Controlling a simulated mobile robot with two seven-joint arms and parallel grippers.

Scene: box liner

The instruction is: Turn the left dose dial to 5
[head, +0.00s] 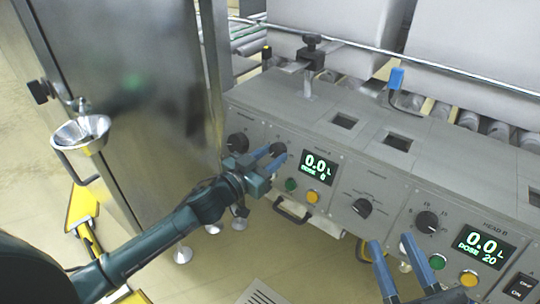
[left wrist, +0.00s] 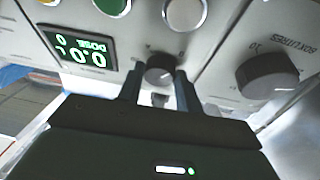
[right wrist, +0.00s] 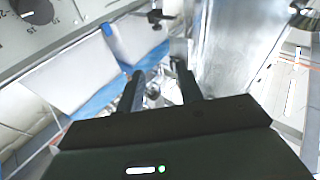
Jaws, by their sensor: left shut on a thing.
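The left dose dial (head: 278,148) is a small dark knob on the grey panel, left of the green display (head: 319,167), which reads 0.0 L and what looks like DOSE 0. My left gripper (head: 270,152) is at this dial, a blue finger on each side. In the left wrist view the dial (left wrist: 160,70) sits between the fingertips of my left gripper (left wrist: 158,78), shut on it. The fingers partly hide the dial's scale. My right gripper (head: 400,250) is open and empty in front of the panel, its fingers apart in the right wrist view (right wrist: 162,82).
A larger black dial (head: 237,142) is left of the gripped one. Another dial (head: 362,208) and the right dose dial (head: 427,222) are to the right, by a display (head: 484,246) reading DOSE 20. Green (head: 291,184) and orange (head: 312,196) buttons sit below the left display.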

